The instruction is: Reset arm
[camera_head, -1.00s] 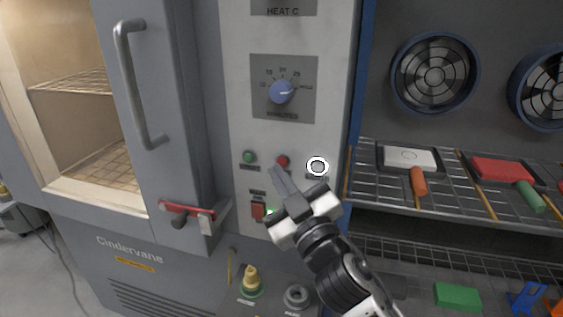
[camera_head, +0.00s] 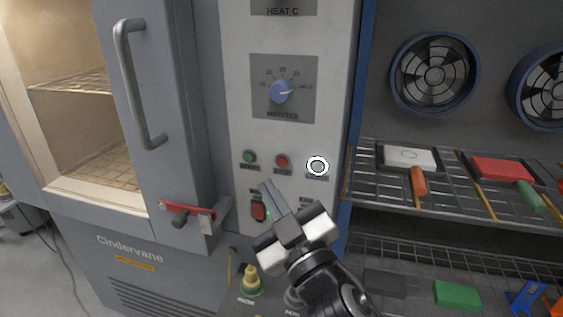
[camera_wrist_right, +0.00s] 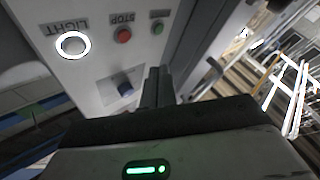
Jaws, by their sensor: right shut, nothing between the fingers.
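My right gripper (camera_head: 273,195) is in front of the oven's control panel (camera_head: 235,100), in the middle of the head view. Its fingers are together and hold nothing. The fingertips point up and left, close to a red rocker switch (camera_head: 258,211). Above the fingers are a green button (camera_head: 249,157), a red button (camera_head: 282,161) and a pale round light button (camera_head: 317,166) with a bright ring. The right wrist view also shows the shut fingers (camera_wrist_right: 157,82), the light button (camera_wrist_right: 73,44), the red stop button (camera_wrist_right: 123,34) and a green button (camera_wrist_right: 158,26). My left gripper is not in view.
The blue minutes dial (camera_head: 281,91) is higher on the panel. A grey door with a handle (camera_head: 133,85) and red latch (camera_head: 187,208) stands left. A yellow knob (camera_head: 251,280) sits below.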

